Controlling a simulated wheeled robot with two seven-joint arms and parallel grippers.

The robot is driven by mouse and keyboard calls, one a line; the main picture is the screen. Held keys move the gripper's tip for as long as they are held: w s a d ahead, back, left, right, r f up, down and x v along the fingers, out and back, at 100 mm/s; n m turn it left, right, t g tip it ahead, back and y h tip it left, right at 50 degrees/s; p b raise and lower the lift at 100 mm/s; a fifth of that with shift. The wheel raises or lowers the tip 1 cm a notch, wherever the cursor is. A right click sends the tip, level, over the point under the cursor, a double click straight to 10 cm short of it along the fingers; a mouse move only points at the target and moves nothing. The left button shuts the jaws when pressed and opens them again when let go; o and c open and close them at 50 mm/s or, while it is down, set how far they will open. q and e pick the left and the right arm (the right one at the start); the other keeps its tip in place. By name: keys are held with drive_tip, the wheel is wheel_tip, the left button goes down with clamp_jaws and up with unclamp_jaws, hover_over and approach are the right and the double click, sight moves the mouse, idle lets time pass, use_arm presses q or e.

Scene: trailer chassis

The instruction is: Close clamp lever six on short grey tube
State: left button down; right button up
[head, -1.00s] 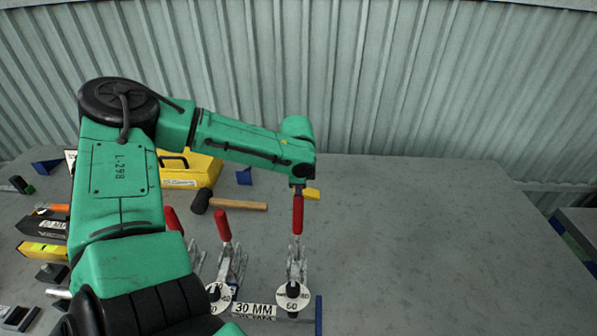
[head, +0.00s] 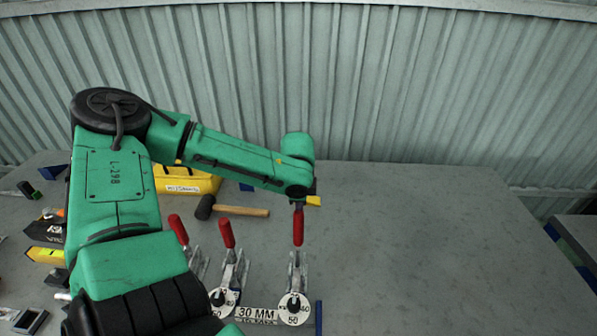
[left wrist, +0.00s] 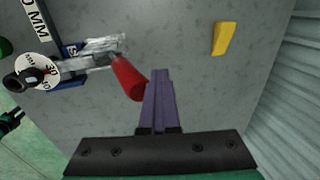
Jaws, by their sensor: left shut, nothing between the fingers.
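The rightmost toggle clamp in the head view has a red lever handle (head: 298,226) standing upright and a round white dial (head: 294,309) at its foot. In the left wrist view this red handle (left wrist: 128,77) points toward the fingers, and its dial (left wrist: 37,70) is at the left. My left gripper (left wrist: 160,78) is shut and empty, its purple fingers close beside the handle's end; I cannot tell whether they touch. In the head view the arm's end hides most of the fingers above the handle. I cannot make out a grey tube. My right gripper is not in view.
Two more red-handled clamps stand to the left, with handles (head: 227,233) and (head: 178,229). A "30 MM" label (head: 256,314) lies between dials. A hammer (head: 240,211), a yellow case (head: 185,181) and a small yellow block (left wrist: 223,38) are nearby. The bench at right is clear.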

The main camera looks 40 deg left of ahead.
sight(296, 227)
use_arm(q)
drive_tip(key=shift+s+d+f, duration=0.3)
drive_tip(key=shift+s+f, duration=0.45)
drive_tip(key=shift+s+d+r+p, duration=0.25)
drive_tip(key=shift+s+d+p, duration=0.35)
drive_tip(key=shift+s, duration=0.15)
drive_tip(key=shift+s+d+r+p, duration=0.2)
drive_tip(key=shift+s+d+p, duration=0.1)
drive_tip(key=shift+s+d, duration=0.3)
drive_tip(key=shift+s, duration=0.1)
drive_tip(key=shift+r, duration=0.35)
drive_tip(key=r+p, duration=0.1)
drive_tip(key=w+r+p, duration=0.1)
drive_tip(key=p, duration=0.1)
drive_tip(key=w+a+r+p, duration=0.1)
drive_tip(key=shift+r+p, duration=0.35)
drive_tip(key=p+v, duration=0.2)
drive_tip(key=v, duration=0.2)
drive_tip(key=shift+a, duration=0.15)
drive_tip(key=shift+w+a+f, duration=0.15)
drive_tip(key=shift+w+f, duration=0.05)
drive_tip(key=shift+w, duration=0.05)
drive_tip(key=shift+s, duration=0.1)
